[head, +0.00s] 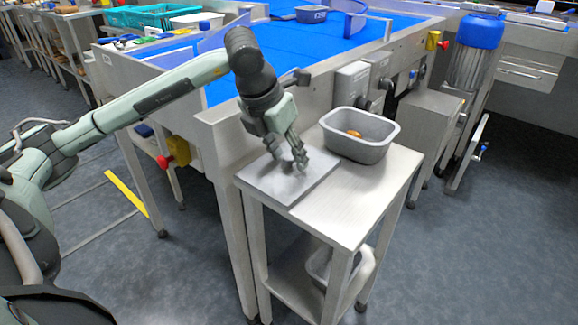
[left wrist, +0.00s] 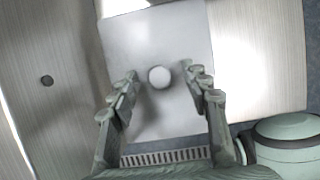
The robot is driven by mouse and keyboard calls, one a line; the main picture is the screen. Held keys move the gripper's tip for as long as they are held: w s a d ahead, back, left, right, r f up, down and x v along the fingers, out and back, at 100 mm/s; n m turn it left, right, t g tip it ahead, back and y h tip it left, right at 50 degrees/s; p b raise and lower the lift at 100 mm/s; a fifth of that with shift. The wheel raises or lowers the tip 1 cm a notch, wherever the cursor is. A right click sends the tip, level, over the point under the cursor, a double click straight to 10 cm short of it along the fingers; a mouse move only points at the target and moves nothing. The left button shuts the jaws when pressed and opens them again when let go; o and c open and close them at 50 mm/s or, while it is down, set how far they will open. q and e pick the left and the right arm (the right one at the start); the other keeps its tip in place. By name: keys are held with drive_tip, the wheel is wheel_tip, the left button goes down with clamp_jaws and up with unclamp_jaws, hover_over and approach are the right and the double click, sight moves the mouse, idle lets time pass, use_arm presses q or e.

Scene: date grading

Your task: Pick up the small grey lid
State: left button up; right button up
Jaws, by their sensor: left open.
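A flat grey square plate (head: 290,175) lies on the small metal side table. In the left wrist view the plate (left wrist: 178,40) fills the middle. A small round pale grey piece (left wrist: 159,76), which looks like the lid or its knob, sits on the plate. I cannot tell whether it is separate from the plate. My left gripper (head: 298,167) is open, pointing down just above the plate. In the wrist view its fingers (left wrist: 160,82) stand on either side of the round piece, with gaps. In the head view the fingers hide it. My right gripper is not in view.
A grey tub (head: 347,147) with an orange-brown item in it stands beside the plate. The front of the side table (head: 350,205) is bare. A metal-framed blue conveyor (head: 290,50) runs behind. Another container (head: 320,264) sits on the lower shelf.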

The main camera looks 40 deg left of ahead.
use_arm(q)
clamp_jaws()
drive_tip(key=shift+r, duration=0.1)
